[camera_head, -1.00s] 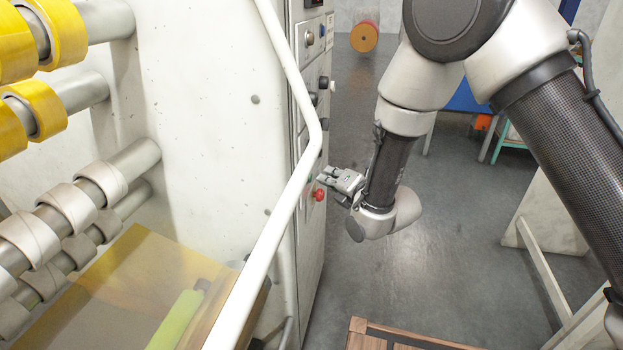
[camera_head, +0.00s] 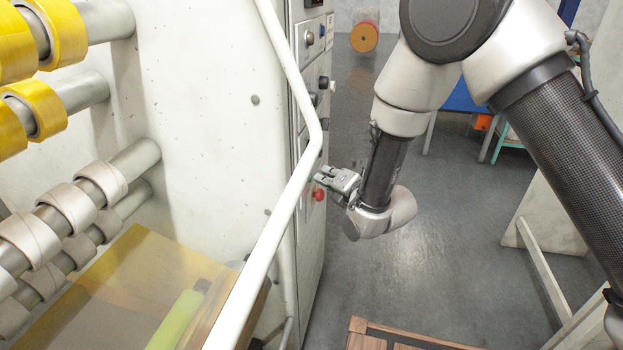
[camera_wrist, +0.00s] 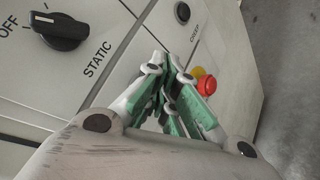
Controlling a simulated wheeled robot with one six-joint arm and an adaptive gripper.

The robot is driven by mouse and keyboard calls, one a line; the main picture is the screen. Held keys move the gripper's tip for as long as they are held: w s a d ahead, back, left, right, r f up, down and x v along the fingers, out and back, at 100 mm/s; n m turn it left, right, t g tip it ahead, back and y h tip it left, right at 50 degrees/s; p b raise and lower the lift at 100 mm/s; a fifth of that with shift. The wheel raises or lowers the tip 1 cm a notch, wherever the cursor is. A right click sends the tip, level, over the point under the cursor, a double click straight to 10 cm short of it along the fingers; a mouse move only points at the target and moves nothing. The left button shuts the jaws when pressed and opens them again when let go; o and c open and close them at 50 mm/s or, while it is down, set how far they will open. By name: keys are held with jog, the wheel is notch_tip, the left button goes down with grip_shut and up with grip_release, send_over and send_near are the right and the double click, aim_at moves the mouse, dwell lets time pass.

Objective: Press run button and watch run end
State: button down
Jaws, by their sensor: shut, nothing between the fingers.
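My gripper (camera_head: 320,179) is shut and empty, with its fingertips at the side control panel of the machine. In the wrist view the green-padded fingers (camera_wrist: 165,62) point at the panel face; I cannot tell whether they touch it. The run button is not clearly seen and may be hidden behind the fingertips. A red mushroom button (camera_head: 319,194) on a yellow base sits just below the fingers; it also shows right of them in the wrist view (camera_wrist: 207,85).
The wrist view shows a black knob marked OFF and STATIC (camera_wrist: 60,30) and a dark button labelled CREEP (camera_wrist: 182,12). A white rail (camera_head: 290,75) runs close in front of the panel. Yellow tape rolls (camera_head: 68,35) are on shafts at left. Grey floor (camera_head: 450,240) is open at right.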

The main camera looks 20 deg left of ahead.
jog(key=shift+a, duration=0.35)
dwell(0.9)
jog(key=shift+d, duration=0.8)
jog(key=shift+w+d, duration=0.2)
jog(key=shift+d, duration=2.3)
